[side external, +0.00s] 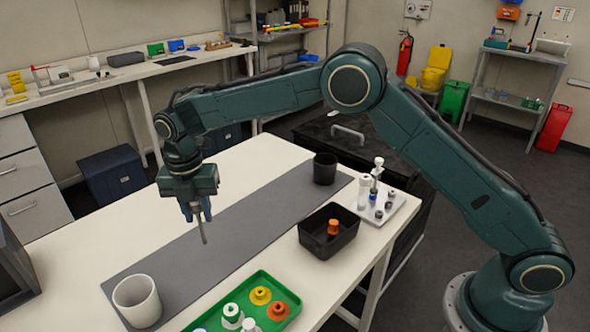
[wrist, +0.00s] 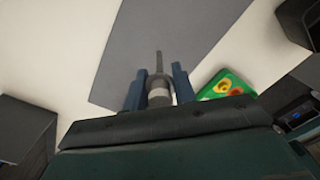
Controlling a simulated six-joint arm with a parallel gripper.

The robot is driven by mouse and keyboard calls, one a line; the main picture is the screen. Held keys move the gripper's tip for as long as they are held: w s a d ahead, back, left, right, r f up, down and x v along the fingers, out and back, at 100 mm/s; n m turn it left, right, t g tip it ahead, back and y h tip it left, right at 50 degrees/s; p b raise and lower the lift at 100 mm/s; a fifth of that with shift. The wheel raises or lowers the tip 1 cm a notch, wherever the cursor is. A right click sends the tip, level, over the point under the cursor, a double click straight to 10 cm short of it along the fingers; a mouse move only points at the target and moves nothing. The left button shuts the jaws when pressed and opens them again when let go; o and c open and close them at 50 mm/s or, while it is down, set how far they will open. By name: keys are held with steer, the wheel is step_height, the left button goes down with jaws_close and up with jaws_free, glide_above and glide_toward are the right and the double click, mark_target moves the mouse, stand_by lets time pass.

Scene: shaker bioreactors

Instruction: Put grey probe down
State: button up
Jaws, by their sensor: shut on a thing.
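The grey probe (side external: 203,228) hangs tip down from my gripper (side external: 194,210), above the grey mat (side external: 225,216) on the white table. In the wrist view the probe (wrist: 158,75) sits between the two blue fingers of my gripper (wrist: 157,88), its thin tip pointing away over the mat (wrist: 170,45). The gripper is shut on the probe's thicker upper part. The probe looks close to upright with a slight tilt. I cannot tell exactly how far its tip is from the mat.
A white cup (side external: 137,301) stands at the mat's near left end and a black cup (side external: 325,168) at its far end. A black bin (side external: 327,232) holding an orange-topped item, a green tray (side external: 262,293) and a white rack (side external: 383,207) lie right. The mat's middle is clear.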

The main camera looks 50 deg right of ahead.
steer(key=shift+f, duration=1.1)
steer(key=shift+f, duration=0.2)
steer(key=o, duration=1)
steer(key=shift+r, duration=0.15)
steer(key=r, duration=1.1)
steer(key=shift+a+r, duration=0.2)
steer(key=shift+r, duration=0.35)
